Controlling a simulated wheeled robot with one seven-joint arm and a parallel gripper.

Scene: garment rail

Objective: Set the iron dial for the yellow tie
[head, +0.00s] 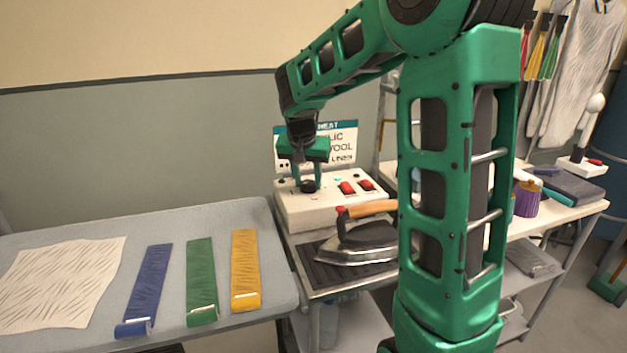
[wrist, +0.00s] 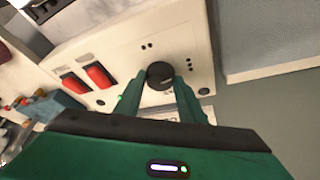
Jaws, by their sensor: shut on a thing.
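The iron dial is a round black knob (wrist: 160,75) on the white control box (head: 290,212). My gripper (wrist: 160,88) is shut on the dial, with one green finger on each side of it. In the head view my gripper (head: 308,178) reaches down onto the dial (head: 308,187) from above. Small dots surround the dial, but its pointer setting is too small to read. The yellow tie (head: 245,268) lies flat on the grey board at the left. The iron (head: 358,242) rests on its dark plate. A heat sign (head: 340,145) behind the box is partly hidden by my gripper.
Blue (head: 148,285) and green (head: 201,280) ties and a wrinkled cream cloth (head: 60,285) lie on the grey ironing board (head: 215,215). Two red switches (head: 347,188) sit beside the dial. My arm hides part of the right-hand table.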

